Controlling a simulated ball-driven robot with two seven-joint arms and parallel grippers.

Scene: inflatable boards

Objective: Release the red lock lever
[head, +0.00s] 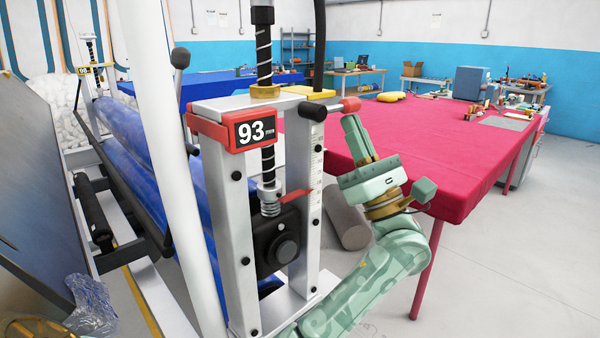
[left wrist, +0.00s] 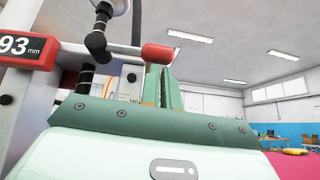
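The red lock lever (head: 350,104) is a short rod with a red knob, sticking out to the right from the top of the roller stand (head: 233,210). Its knob also shows in the left wrist view (left wrist: 157,53). My left gripper (head: 352,120) points up from below, its tips right at the underside of the knob. Its two green fingers lie close together and look shut, with nothing seen between them. Whether the tips touch the knob is unclear. My right gripper is in neither view.
The stand's display (head: 256,130) reads 93 mm. A black knob (head: 312,112) and a red pointer (head: 297,196) sit near the scale. Blue rolled sheet (head: 130,150) lies behind the stand. A red-covered table (head: 440,150) is at right, with a grey roll (head: 346,218) on the floor.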

